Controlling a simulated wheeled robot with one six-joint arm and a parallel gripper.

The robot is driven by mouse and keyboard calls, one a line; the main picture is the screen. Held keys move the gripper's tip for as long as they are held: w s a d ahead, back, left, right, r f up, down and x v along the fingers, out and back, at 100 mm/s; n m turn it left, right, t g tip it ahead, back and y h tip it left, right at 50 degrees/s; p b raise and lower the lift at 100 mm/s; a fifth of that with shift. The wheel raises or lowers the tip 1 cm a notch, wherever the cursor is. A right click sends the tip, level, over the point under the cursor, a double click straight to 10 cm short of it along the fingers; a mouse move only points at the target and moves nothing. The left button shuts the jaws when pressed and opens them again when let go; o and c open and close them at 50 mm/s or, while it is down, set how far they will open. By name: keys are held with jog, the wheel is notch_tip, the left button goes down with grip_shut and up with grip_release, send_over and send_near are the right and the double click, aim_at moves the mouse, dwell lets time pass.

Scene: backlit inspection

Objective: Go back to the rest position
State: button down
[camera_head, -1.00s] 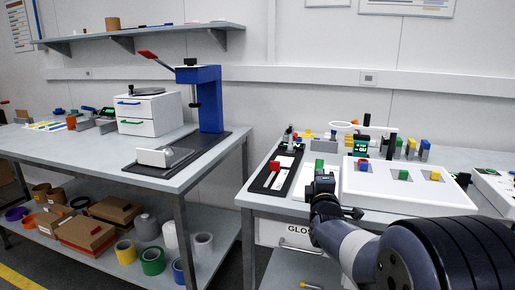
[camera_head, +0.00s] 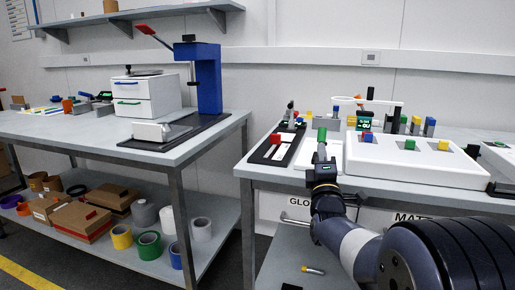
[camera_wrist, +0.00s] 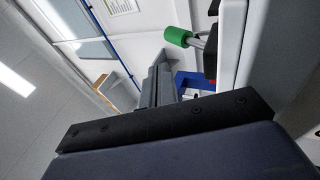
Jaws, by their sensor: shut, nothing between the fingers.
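My gripper (camera_head: 321,155) is at the end of my arm, at the front edge of the right-hand bench, with its fingers pointing away from me. In the wrist view the two dark fingers (camera_wrist: 158,85) lie side by side, shut, with nothing seen between them. A green cylinder (camera_head: 321,135) shows just beyond the fingertips in the head view. In the wrist view the green cylinder (camera_wrist: 178,36) sits on a thin metal rod, to the upper right of the fingers and apart from them.
A white tray (camera_head: 415,175) with coloured blocks lies right of my gripper. A black-framed board (camera_head: 263,154) with a red block is left of it. A blue press (camera_head: 208,80) stands on the left bench. A floor gap separates the benches.

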jog(key=shift+f+b, duration=0.4)
jog(key=shift+f, duration=0.05)
jog(key=p+v, duration=0.1)
jog(key=v, duration=0.6)
jog(key=shift+s, duration=0.25)
jog(key=shift+a+r, duration=0.1)
